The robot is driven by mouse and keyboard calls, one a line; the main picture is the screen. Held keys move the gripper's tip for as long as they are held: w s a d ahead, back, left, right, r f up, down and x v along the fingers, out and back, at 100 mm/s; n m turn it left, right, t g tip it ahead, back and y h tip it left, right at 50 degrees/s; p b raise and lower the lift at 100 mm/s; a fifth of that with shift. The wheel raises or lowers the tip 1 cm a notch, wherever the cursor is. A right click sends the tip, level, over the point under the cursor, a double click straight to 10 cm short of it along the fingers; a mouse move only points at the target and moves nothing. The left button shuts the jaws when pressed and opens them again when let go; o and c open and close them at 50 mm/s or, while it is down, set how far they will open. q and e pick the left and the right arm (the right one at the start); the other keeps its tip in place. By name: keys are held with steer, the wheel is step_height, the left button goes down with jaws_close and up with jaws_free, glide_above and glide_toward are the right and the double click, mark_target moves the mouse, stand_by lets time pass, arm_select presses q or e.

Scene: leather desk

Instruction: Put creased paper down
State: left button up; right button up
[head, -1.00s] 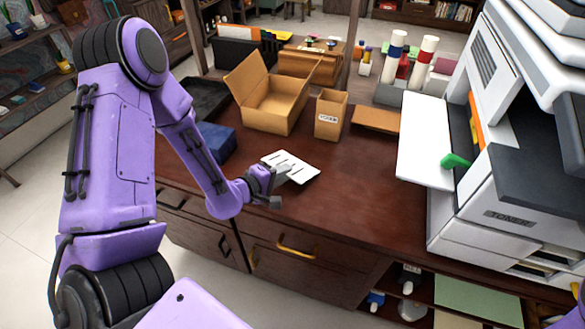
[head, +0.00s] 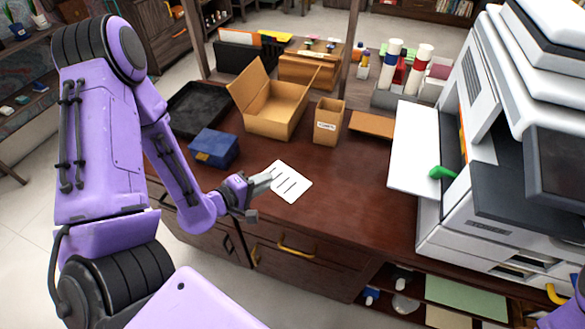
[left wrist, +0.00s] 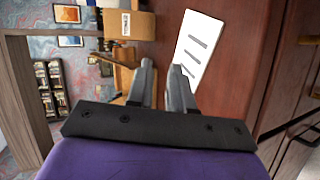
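The creased paper (head: 289,183) is a white sheet with several dark lines. It lies on the brown desk top (head: 345,195) near the front edge, in front of the cardboard boxes. My left gripper (head: 262,191) is at the paper's left edge in the head view. In the left wrist view its two fingers (left wrist: 162,68) stand apart with nothing between them. The paper (left wrist: 200,45) shows just beyond the right finger there; whether they touch I cannot tell. My right gripper is not in view.
A blue box (head: 214,148) and a black tray (head: 198,108) are at the left. An open cardboard box (head: 268,122) and a small upright box (head: 327,122) stand behind the paper. A large printer (head: 490,190) fills the right. The desk between paper and printer is clear.

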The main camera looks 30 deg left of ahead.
arm_select(q)
step_height(320, 180, up, 4)
steer(key=s+p, duration=0.2)
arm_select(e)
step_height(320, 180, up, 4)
arm_select(q)
steer(key=s+d+f+m+g+y+b, duration=0.1)
steer(key=s+f+m+g+y+b, duration=0.2)
steer(key=s+f, duration=0.5)
steer(key=s+d+f+m+g+y+b, duration=0.2)
steer(key=s+f+m+g, duration=0.4)
steer(key=f, duration=1)
steer(key=s+g+b, duration=0.1)
steer(key=s, duration=0.2)
steer(key=shift+y, duration=0.4)
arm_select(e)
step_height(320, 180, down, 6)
